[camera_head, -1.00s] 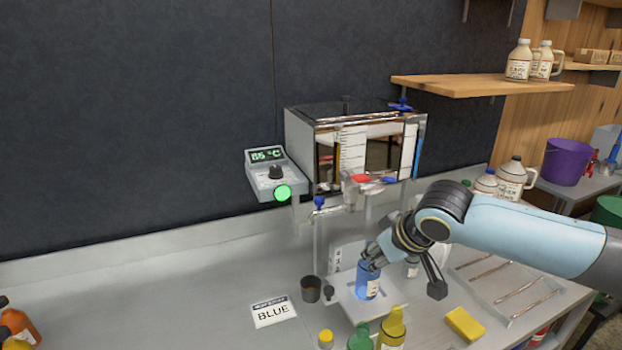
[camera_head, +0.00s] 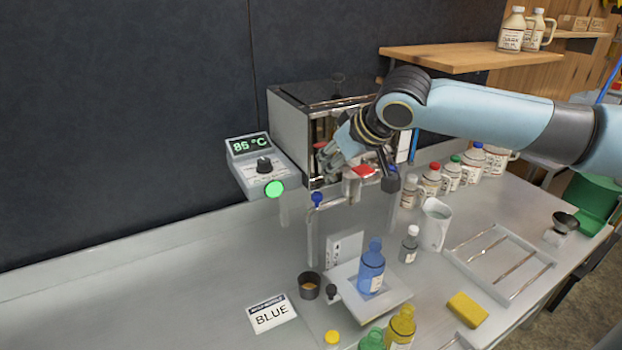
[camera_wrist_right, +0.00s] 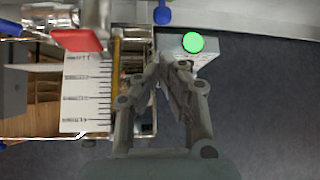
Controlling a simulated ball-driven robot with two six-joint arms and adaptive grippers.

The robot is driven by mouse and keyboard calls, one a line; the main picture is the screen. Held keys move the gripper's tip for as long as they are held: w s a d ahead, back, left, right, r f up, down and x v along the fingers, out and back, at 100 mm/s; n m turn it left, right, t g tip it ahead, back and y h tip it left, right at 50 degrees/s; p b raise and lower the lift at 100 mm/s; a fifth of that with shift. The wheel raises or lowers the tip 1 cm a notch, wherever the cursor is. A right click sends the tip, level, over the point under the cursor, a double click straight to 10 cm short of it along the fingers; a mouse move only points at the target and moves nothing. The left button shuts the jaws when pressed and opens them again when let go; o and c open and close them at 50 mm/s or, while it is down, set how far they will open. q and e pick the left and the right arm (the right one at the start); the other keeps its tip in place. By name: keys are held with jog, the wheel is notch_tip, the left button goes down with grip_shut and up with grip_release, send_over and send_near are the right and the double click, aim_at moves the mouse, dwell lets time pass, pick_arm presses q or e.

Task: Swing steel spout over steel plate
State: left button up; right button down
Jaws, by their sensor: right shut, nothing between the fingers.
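The steel spout (camera_head: 337,200) sticks out at the front of the evaporator (camera_head: 290,135), near a red handle (camera_head: 364,171) and a blue knob (camera_head: 316,199). The red handle also shows at the upper left of the right wrist view (camera_wrist_right: 78,40). The steel plate (camera_head: 394,299) lies on the bench below, with a blue bottle (camera_head: 371,266) upright on it. My right gripper (camera_head: 328,160) is shut and empty in front of the evaporator, above the spout. In the right wrist view its fingertips (camera_wrist_right: 163,66) meet beside the white scale. My left gripper is out of view.
A control box (camera_head: 262,165) with a green light is left of the gripper. A small dark cup (camera_head: 309,285) and a BLUE card (camera_head: 271,313) lie left of the plate. Yellow and green bottles stand in front. A tray (camera_head: 500,262) is to the right.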

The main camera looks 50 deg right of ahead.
aim_at(312, 180)
jog(key=x, duration=0.6)
jog(key=shift+x, duration=1.15)
jog(key=shift+w+f, duration=0.25)
jog(key=shift+f, duration=0.05)
jog(key=shift+w+f, duration=0.1)
jog(key=shift+f, duration=0.05)
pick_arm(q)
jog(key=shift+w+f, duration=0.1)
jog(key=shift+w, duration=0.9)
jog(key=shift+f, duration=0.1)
